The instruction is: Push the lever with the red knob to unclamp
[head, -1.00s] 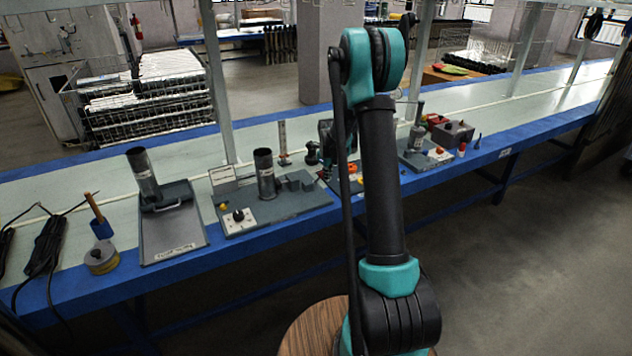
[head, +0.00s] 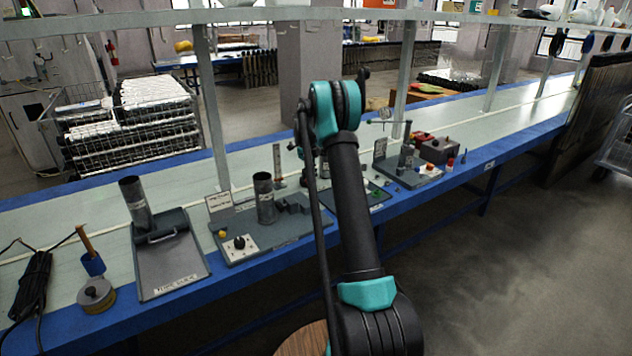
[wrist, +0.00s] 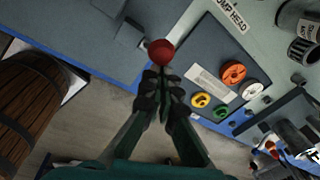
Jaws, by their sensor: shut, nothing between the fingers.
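In the wrist view the red knob (wrist: 160,52) is a round ball just beyond my gripper's fingertips. My gripper (wrist: 160,76) is shut and empty, with its dark fingers together. The fingertips look very close to the knob; I cannot tell whether they touch it. The lever's rod is mostly hidden behind the knob and fingers. In the head view I cannot make out the red knob, and my arm covers my gripper there.
Right of the knob in the wrist view is a grey plate with orange (wrist: 232,72), white (wrist: 251,91), yellow (wrist: 201,100) and green (wrist: 220,112) round parts. A wooden barrel (wrist: 28,105) stands at left. Other stations, including a tilted-tube plate (head: 172,262), line the blue-edged bench.

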